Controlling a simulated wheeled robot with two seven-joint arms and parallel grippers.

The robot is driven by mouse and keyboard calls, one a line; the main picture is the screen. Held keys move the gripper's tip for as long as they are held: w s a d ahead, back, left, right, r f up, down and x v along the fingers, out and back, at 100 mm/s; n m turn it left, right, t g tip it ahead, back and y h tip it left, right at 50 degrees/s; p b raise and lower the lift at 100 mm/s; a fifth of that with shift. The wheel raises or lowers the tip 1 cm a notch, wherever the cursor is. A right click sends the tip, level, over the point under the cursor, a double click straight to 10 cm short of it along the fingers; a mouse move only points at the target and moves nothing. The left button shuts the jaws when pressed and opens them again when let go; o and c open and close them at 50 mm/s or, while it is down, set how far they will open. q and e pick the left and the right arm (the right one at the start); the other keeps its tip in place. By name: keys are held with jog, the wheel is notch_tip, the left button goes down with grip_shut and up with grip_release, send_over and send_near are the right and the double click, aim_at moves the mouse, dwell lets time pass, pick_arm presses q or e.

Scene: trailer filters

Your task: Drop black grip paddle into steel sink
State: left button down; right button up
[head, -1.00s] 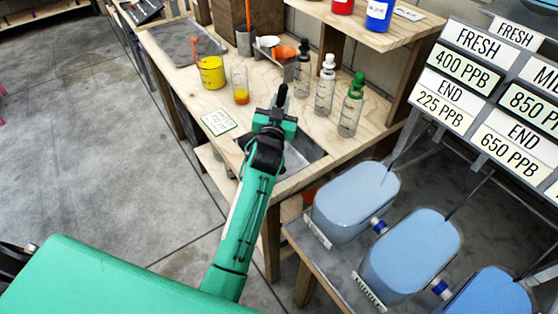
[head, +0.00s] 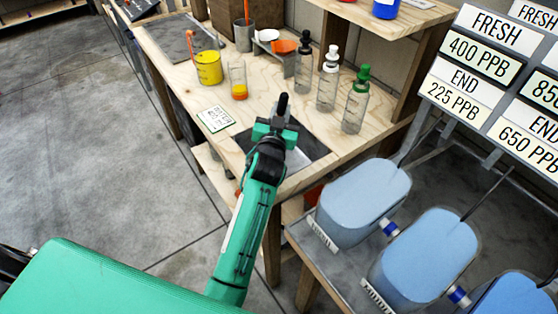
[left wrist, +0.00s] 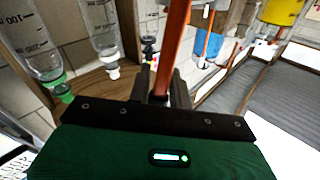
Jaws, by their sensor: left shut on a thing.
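My left gripper (head: 280,116) reaches over the steel sink (head: 315,148), a dark-walled basin let into the wooden bench and partly hidden by the gripper. It is shut on the paddle. A black upright shape at the fingertips hides most of the paddle in the head view; I cannot separate grip from fingers there. In the left wrist view, which is upside down, an orange-brown bar (left wrist: 177,45) runs between the dark fingers, apparently the paddle's shaft. Its far end is out of view. My right gripper is not in view.
Three dropper bottles (head: 327,88) stand behind the sink. A yellow beaker (head: 209,68) with an orange stick, a glass with orange liquid (head: 238,82) and a paper card (head: 215,119) lie to the left. Blue tanks (head: 362,195) stand at the right.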

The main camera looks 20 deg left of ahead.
pick_arm(q)
jog(key=shift+f, duration=0.1)
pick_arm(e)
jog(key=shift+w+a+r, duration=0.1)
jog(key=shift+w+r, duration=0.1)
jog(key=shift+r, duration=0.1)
pick_arm(q)
jog(key=c, duration=1.2)
grip_release()
